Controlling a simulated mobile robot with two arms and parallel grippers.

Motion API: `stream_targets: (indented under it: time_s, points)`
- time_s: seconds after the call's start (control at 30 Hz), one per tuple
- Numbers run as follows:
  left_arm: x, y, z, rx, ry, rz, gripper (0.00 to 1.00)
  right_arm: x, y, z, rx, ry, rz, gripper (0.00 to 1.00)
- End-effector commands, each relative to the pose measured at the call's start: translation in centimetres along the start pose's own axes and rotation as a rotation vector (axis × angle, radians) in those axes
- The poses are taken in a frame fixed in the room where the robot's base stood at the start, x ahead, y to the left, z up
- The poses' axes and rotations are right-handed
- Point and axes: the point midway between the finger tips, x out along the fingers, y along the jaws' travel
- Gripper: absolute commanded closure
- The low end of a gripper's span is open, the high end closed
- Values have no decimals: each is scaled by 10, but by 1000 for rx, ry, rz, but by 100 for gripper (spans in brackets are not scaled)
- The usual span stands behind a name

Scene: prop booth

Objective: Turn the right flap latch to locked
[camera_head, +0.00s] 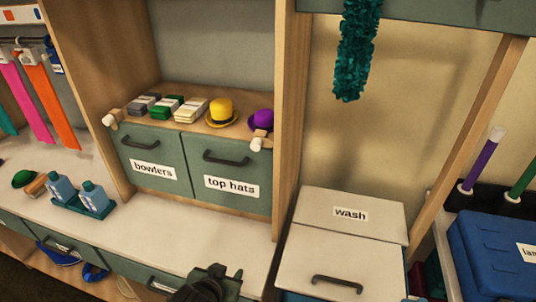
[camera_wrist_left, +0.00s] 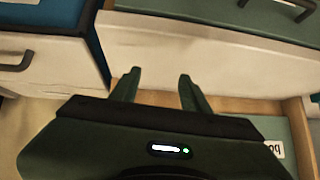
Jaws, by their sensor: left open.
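The right flap (camera_head: 229,179) is a grey-green panel labelled "top hats" with a dark handle; it looks closed. Its latch (camera_head: 262,140), a small wooden piece with a white end, is at the flap's upper right corner beside the purple hat. I cannot tell whether it is locked. The left flap (camera_head: 155,159), labelled "bowlers", has a similar latch (camera_head: 112,117) at its upper left. My left gripper (camera_head: 218,274) is low in the head view, below and apart from the right flap. In the left wrist view its fingers (camera_wrist_left: 158,84) are spread and empty. My right gripper is not seen.
A yellow hat (camera_head: 222,112) and purple hat (camera_head: 261,121) sit above the flaps. The white counter (camera_head: 165,222) below is mostly clear, with bottles in a tray (camera_head: 84,207) at left. A wooden post (camera_head: 287,115) and "wash" bin (camera_head: 350,215) stand to the right.

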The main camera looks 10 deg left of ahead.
Motion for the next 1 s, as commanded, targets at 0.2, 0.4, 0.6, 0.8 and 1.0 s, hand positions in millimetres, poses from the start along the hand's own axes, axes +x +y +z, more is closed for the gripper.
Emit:
stream_targets:
  time_s: [0.2, 0.4, 0.6, 0.8, 1.0]
  points:
    - [-60, 5, -164, -131, 486, 2, 54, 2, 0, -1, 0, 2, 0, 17]
    - [-121, 12, -239, -208, 760, 58, 54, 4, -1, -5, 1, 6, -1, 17]
    - [-122, 12, -260, -218, 800, 69, 54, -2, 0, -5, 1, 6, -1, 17]
    - [-99, 11, -283, -216, 797, 66, 54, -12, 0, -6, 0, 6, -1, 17]
    - [-81, 11, -299, -218, 795, 67, 54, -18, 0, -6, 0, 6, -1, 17]
